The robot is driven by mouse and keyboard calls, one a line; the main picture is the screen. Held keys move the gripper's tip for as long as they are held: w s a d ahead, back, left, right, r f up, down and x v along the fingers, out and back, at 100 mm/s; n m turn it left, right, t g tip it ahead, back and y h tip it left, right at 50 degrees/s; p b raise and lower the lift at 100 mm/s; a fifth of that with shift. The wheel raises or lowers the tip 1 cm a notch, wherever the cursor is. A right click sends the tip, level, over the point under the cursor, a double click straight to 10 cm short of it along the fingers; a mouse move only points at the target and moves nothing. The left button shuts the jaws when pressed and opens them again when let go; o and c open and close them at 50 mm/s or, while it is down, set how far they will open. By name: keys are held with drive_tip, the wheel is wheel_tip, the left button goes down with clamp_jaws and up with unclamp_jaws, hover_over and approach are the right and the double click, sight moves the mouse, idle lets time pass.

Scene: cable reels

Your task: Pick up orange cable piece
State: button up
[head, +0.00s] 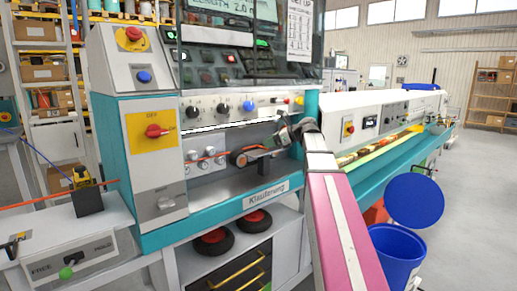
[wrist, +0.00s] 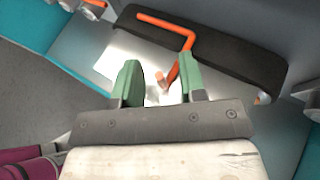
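In the wrist view, an orange cable piece (wrist: 172,75) with a cut end lies between my gripper's (wrist: 160,62) green-padded fingers, nearer the right one. The fingers stand apart, with a gap to the left of the piece. A bent orange length (wrist: 165,22) runs over a dark block beyond the right finger. I cannot tell whether it joins the cut-ended piece. In the head view, my gripper (head: 292,131) is at the machine's front recess, beside an orange strip (head: 256,153). Its fingertips are too small there to read.
The teal and white machine's control panel (head: 238,107) is just above the recess. A dark block (wrist: 225,55) lies close beyond the fingers. An orange cable (head: 32,203) enters from the left. A blue bin (head: 398,250) stands at right. Open floor lies beyond the bin.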

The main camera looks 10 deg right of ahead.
drive_tip(key=shift+a+f, duration=0.15)
drive_tip(key=shift+a, duration=0.05)
clamp_jaws()
drive_tip(key=shift+r, duration=0.2)
